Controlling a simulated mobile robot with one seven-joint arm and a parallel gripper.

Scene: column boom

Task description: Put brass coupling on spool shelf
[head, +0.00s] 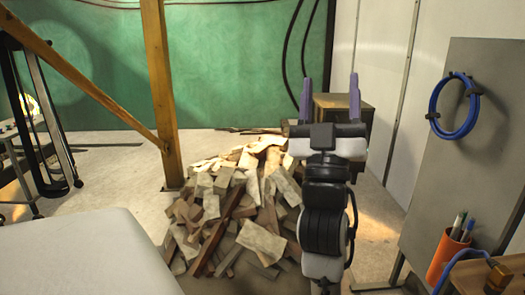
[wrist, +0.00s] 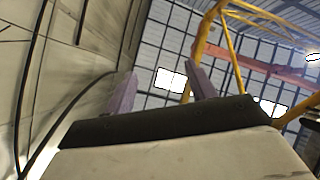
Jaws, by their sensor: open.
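A brass-coloured fitting (head: 498,278), which looks like the brass coupling, sits at the bottom right of the head view, at the end of a blue hose. It rests on or just above a brown wooden surface (head: 470,272). My gripper (head: 330,98) is raised near the middle, its two purple fingers apart with nothing between them, well away from the fitting. In the wrist view my gripper (wrist: 161,88) points up at the roof and is also empty. I cannot make out a spool shelf for certain.
A rubble pile (head: 240,210) of bricks and boards lies in the middle. A wooden cabinet (head: 362,108) stands behind my gripper. A grey panel (head: 480,130) holds a blue hose coil (head: 436,112). An orange pen cup (head: 448,258) stands at right. A timber post (head: 160,90) stands left.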

